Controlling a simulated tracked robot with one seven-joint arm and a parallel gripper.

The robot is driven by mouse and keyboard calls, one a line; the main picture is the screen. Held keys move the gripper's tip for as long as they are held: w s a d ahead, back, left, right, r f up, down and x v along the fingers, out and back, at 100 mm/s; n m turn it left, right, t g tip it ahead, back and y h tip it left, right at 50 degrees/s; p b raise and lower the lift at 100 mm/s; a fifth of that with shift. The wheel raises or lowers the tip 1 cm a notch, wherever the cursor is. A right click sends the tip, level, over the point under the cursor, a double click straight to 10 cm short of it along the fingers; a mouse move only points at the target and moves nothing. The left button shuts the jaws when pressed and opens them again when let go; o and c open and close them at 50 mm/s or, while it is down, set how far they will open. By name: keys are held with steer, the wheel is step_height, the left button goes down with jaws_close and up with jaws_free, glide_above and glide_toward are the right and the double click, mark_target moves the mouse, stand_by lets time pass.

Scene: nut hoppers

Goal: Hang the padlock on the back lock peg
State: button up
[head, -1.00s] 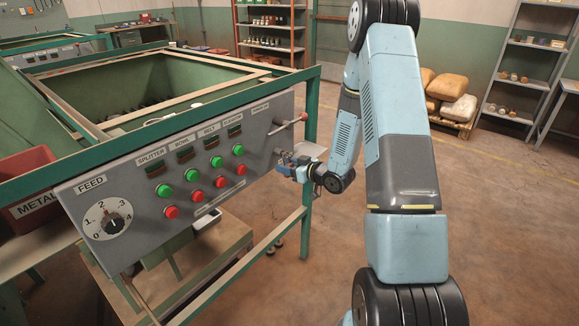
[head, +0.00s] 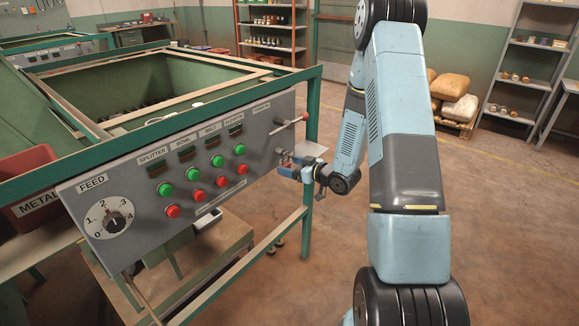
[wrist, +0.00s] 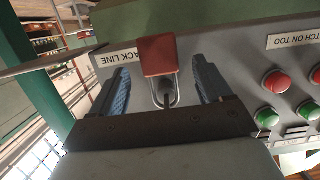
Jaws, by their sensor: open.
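The red padlock (wrist: 158,55) shows in the wrist view between my fingers, with its pale metal shackle looped around a dark peg (wrist: 167,98). The wrist view is upside down, so the padlock body hangs below the peg. A partly covered label (wrist: 118,58) ending in "ACK LINE" is on the panel beside the padlock. My gripper (wrist: 160,74) is open, one blue finger on each side of the padlock, with gaps visible. In the head view my gripper (head: 284,163) is at the right end of the grey panel (head: 140,215); the padlock cannot be made out there.
Red and green buttons (head: 196,182) and a feed dial (head: 113,223) are on the panel. A red-ended rod (head: 303,117) juts out above my gripper. A green frame post (head: 308,185) stands close by.

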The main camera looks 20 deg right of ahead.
steer(key=v, duration=1.2)
steer(key=s+d+r+m+g+h, duration=0.1)
steer(key=d+r+m+h, duration=0.1)
steer(key=r+h, duration=0.5)
steer(key=s+d+r+m+g+h, duration=0.1)
steer(key=r+h, duration=0.2)
steer(key=r, duration=0.8)
steer(key=s+a+r+m+g, duration=0.1)
steer(key=s+a+r, duration=0.2)
steer(key=s, duration=0.5)
steer(key=s+a+r+m+g, duration=0.1)
steer(key=s+a+r+g, duration=0.1)
steer(key=s, duration=0.7)
steer(key=s+a+r+m+g, duration=0.2)
steer(key=s+a+r, duration=0.2)
steer(key=s, duration=0.4)
steer(key=shift+s+a+r+y, duration=0.2)
steer(key=shift+r+y, duration=0.2)
steer(key=shift+r, duration=0.25)
